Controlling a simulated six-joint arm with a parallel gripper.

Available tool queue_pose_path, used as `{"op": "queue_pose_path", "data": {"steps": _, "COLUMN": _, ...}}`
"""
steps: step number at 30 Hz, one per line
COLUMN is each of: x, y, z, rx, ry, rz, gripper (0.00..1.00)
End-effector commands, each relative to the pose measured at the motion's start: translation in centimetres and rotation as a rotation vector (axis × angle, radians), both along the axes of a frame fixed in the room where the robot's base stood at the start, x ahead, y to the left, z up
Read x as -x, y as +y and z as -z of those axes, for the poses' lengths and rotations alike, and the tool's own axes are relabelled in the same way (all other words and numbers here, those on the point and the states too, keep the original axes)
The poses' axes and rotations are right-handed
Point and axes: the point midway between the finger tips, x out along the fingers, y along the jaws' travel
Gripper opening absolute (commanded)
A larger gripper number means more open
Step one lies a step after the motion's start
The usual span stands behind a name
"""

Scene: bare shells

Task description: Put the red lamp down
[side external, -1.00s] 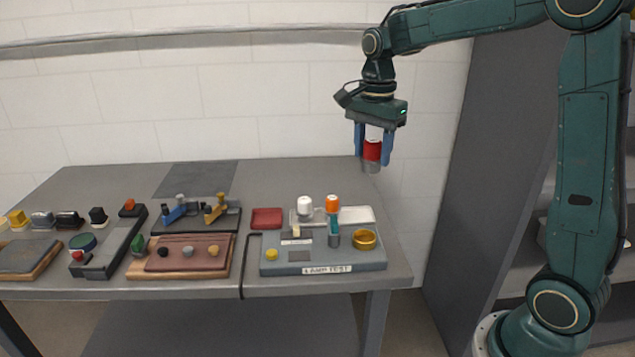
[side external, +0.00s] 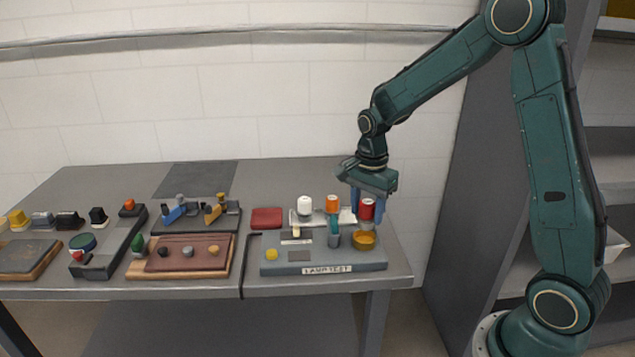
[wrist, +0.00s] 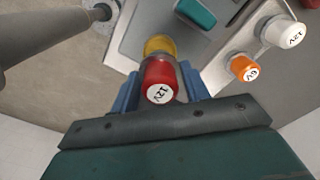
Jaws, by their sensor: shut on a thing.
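My gripper (side external: 367,212) is shut on the red lamp (side external: 367,203), its blue fingers on either side. The lamp is a red cylinder with a white labelled top, and it also shows in the wrist view (wrist: 160,77). It is upright, over the right end of the grey lamp test board (side external: 340,266). A yellow-gold round cup (side external: 364,242) on the board is just below it, and the lamp partly covers this cup in the wrist view (wrist: 160,44). I cannot tell whether the lamp's lower end touches the cup.
An orange lamp (side external: 332,203) and a white lamp (side external: 304,206) stand left of my gripper. A teal part (side external: 334,224) is close by. A red flat piece (side external: 266,218) lies further left. Other boards with small parts fill the table's left side.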

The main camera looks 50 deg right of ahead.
Motion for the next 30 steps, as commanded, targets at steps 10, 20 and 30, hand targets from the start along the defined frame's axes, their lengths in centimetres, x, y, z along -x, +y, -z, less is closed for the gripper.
{"op": "queue_pose_path", "data": {"steps": 10, "x": 0.1, "y": 0.0, "z": 1.9, "rx": -0.001, "ry": 0.004, "rz": 0.000, "gripper": 0.23}}
{"op": "queue_pose_path", "data": {"steps": 20, "x": 0.0, "y": 0.0, "z": 4.3, "rx": 0.000, "ry": 0.000, "rz": 0.000, "gripper": 0.23}}
{"op": "queue_pose_path", "data": {"steps": 30, "x": 0.0, "y": 0.0, "z": 4.5, "rx": 0.000, "ry": 0.000, "rz": 0.000, "gripper": 0.23}}
